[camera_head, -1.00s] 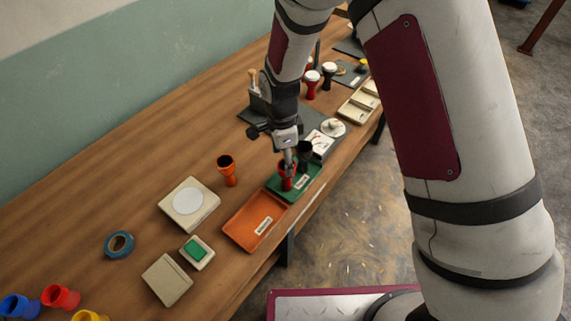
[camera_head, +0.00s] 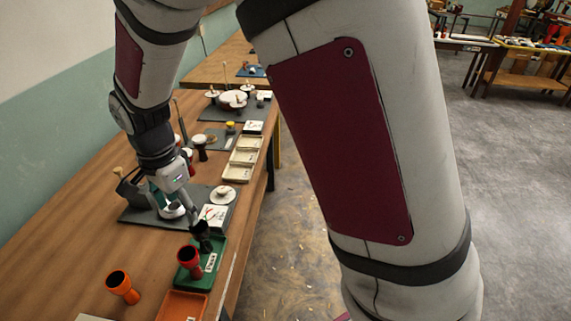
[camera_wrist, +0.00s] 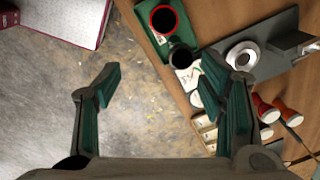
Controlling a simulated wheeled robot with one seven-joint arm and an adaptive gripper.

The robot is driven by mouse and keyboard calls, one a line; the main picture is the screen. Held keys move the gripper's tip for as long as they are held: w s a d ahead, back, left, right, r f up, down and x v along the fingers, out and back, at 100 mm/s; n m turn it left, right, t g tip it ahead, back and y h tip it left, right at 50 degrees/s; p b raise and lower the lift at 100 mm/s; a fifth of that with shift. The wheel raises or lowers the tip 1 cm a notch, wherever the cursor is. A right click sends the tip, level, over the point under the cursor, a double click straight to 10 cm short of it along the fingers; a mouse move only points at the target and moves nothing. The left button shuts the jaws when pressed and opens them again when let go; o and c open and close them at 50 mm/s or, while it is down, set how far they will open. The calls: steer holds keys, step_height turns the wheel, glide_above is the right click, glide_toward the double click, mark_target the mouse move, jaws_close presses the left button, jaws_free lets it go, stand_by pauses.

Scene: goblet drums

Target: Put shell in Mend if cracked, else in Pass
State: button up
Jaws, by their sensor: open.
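A red goblet shell (camera_head: 189,258) stands in the green tray (camera_head: 200,284), its dark open mouth up; it also shows in the wrist view (camera_wrist: 163,20). A black goblet shell (camera_head: 201,236) stands behind it at the same tray's far end. An orange goblet shell (camera_head: 122,286) stands on the bare table. The orange tray (camera_head: 183,306) is partly cut off at the bottom of the head view. Both trays' labels are too small to read. My gripper (camera_wrist: 163,68) is open and empty, apart from the shells; in the head view it is beyond the green tray. No crack is discernible.
Pale trays (camera_head: 242,158) and further drums stand down the table. The table's right edge drops to the floor. Bare wood lies left of the green tray.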

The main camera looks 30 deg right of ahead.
steer(key=s+d+r+n+t, duration=0.1)
steer(key=s+d+r+n, duration=0.3)
steer(key=r, duration=0.3)
steer(key=s+d+r+n+t, duration=0.1)
steer(key=s+d+r+n, duration=0.25)
steer(key=d+r, duration=0.3)
steer(key=s+d+r+n+t, duration=0.1)
steer(key=s+d+r+n, duration=0.1)
steer(key=s, duration=0.4)
steer(key=s+d+r+n+t, duration=0.1)
steer(key=s+d+r+n, duration=0.2)
steer(key=s, duration=0.3)
steer(key=shift+s+r+n+t, duration=0.2)
steer(key=shift+s+n+t, duration=0.05)
steer(key=shift+n+t, duration=0.15)
steer(key=shift+d, duration=0.1)
